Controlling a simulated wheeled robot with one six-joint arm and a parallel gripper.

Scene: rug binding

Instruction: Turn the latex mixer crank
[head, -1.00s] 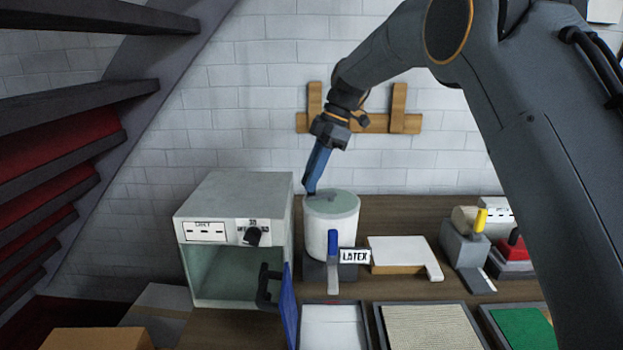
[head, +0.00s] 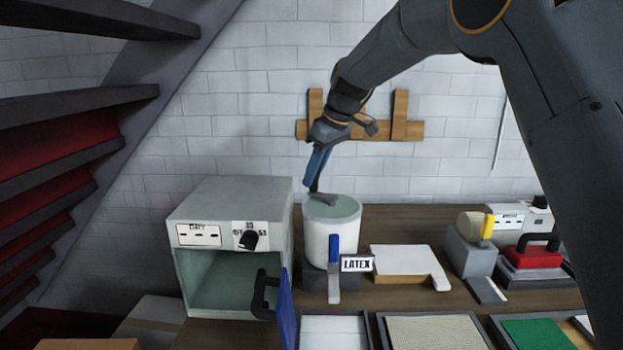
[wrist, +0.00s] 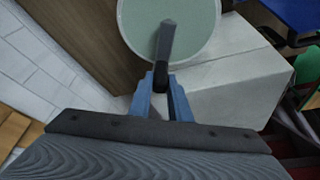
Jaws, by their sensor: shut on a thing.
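The latex mixer is a white drum (head: 320,240) with a pale green top, standing beside a "LATEX" label (head: 357,263). Its top also shows in the wrist view (wrist: 195,30). A grey crank arm (head: 322,200) lies over that top, and in the wrist view the crank (wrist: 167,38) runs from the disc to a dark grip. My gripper (head: 316,187) points down at the back left of the drum's rim. In the wrist view my gripper's blue fingers (wrist: 161,95) are shut on the dark grip. The finger contact is partly hidden.
A grey oven-like box (head: 235,210) with an open front stands left of the mixer. A blue-handled tool (head: 334,255) is upright before the drum. A white block (head: 405,260) and red-bodied tool (head: 535,257) lie right. Trays (head: 435,335) line the front.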

